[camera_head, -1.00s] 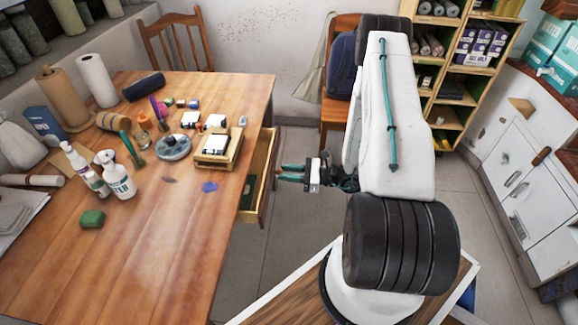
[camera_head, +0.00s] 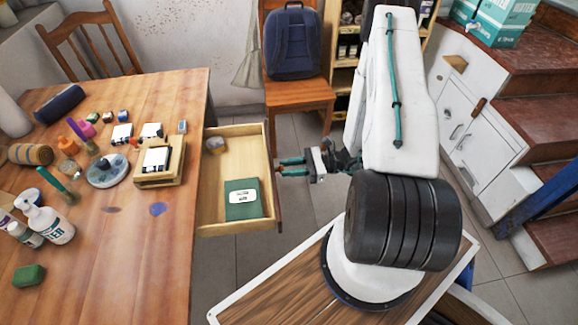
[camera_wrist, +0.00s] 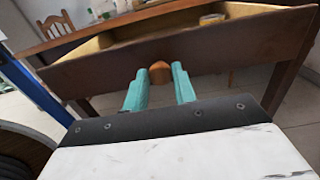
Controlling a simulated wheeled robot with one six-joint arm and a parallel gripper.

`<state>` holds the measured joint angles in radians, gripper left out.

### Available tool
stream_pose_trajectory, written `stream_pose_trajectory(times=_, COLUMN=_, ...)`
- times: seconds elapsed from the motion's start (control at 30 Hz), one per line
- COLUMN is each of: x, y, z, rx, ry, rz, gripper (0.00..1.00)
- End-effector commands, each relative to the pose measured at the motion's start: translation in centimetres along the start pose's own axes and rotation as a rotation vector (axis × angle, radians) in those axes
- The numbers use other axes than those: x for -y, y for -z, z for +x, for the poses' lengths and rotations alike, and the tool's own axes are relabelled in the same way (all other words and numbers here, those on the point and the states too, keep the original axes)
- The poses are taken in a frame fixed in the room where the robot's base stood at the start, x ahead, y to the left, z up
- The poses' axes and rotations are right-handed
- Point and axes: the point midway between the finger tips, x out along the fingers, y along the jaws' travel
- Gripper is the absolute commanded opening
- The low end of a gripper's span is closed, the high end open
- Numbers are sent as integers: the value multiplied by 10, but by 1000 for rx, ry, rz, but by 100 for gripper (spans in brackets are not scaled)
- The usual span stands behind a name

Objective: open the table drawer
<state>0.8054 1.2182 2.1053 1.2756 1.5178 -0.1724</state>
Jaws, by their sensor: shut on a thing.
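The table drawer (camera_head: 212,186) stands pulled well out from the right side of the wooden table (camera_head: 110,245). Inside it lie a green book (camera_head: 240,211) with a white label and a small round yellowish-grey item (camera_head: 216,145). My gripper (camera_head: 279,170) is at the drawer's front panel, its teal fingers pointing left. In the wrist view, the fingers (camera_wrist: 160,84) are closed around the round orange-brown knob (camera_wrist: 160,70) on the drawer front (camera_wrist: 215,50). In the head view the knob is mostly hidden between the fingers.
The tabletop holds a spray bottle (camera_head: 46,222), a green sponge (camera_head: 29,275), a wooden box (camera_head: 160,176) and several small items. A chair (camera_head: 300,95) with a blue backpack (camera_head: 292,42) stands behind the drawer. White cabinets (camera_head: 465,130) and stairs (camera_head: 535,130) are at right.

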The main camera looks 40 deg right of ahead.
Motion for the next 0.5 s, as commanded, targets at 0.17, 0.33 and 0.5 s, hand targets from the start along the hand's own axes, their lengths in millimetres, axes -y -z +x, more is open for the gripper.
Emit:
stream_pose_trajectory(times=0.17, x=3, y=0, z=-1, rx=-1, ry=6, rz=-5, gripper=0)
stream_pose_trajectory(times=0.33, x=3, y=0, z=-1, rx=-1, ry=6, rz=-5, gripper=47)
stream_pose_trajectory(times=0.5, x=2, y=0, z=-1, rx=-1, ry=4, rz=-3, gripper=47)
